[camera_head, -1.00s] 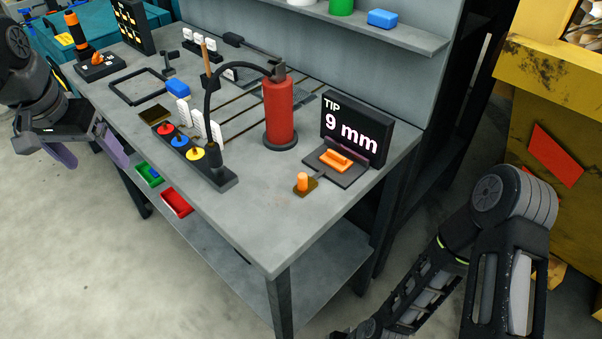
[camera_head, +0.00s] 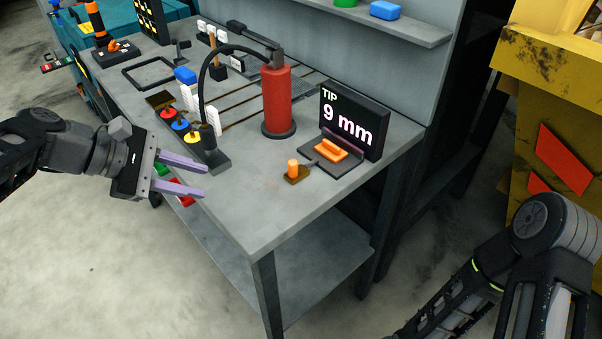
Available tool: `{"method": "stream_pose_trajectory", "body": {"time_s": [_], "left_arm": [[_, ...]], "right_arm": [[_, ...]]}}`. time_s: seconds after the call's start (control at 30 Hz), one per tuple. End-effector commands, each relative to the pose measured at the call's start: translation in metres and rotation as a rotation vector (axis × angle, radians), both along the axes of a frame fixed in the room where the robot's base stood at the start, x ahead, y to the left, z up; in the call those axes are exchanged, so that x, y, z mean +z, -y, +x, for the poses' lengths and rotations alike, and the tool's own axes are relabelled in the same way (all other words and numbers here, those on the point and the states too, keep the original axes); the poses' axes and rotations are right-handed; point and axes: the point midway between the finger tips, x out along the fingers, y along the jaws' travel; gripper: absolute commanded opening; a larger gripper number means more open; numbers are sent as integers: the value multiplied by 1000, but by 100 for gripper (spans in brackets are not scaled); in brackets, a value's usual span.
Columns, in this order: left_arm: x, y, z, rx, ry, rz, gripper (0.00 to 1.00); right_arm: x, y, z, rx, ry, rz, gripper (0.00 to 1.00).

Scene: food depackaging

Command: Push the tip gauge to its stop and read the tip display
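The tip display (camera_head: 355,122) is a black panel at the right end of the bench and reads "TIP 9 mm". In front of it lies a dark base with an orange block (camera_head: 331,149). An orange knob (camera_head: 293,168) on a small brown plate stands just left of that base, joined to it by a short rod; it looks like the tip gauge. My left gripper (camera_head: 204,178) is at the bench's front left edge, fingers apart and empty, pointing right, well short of the knob. My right arm shows at the lower right; its gripper is out of view.
A red cylinder (camera_head: 277,102) with a black hose stands mid-bench behind the knob. A dark strip with red, blue and yellow buttons (camera_head: 193,138) is near my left gripper. The bench's front right corner (camera_head: 262,225) is bare. A yellow cabinet (camera_head: 540,70) stands right.

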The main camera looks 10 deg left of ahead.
Motion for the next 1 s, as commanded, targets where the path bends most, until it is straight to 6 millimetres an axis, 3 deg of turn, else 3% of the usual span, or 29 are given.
{"method": "stream_pose_trajectory", "body": {"time_s": [0.1, 0.23, 0.37, 0.77, 1.0], "left_arm": [[10, 13, 10, 253, -175, -272, 21], [18, 16, 18, 388, -291, -408, 10], [18, 16, 18, 422, -332, -431, 0], [16, 19, 20, 419, -331, -428, 0], [2, 38, 33, 415, -332, -427, 0]], "right_arm": [[1, 0, 0, 1, 1, 1, 36], [1, -1, 0, 2, 2, 1, 36], [1, -1, 0, 2, 2, 1, 36], [1, -1, 0, 1, 1, 1, 36], [1, 0, 0, 1, 1, 1, 36]]}}
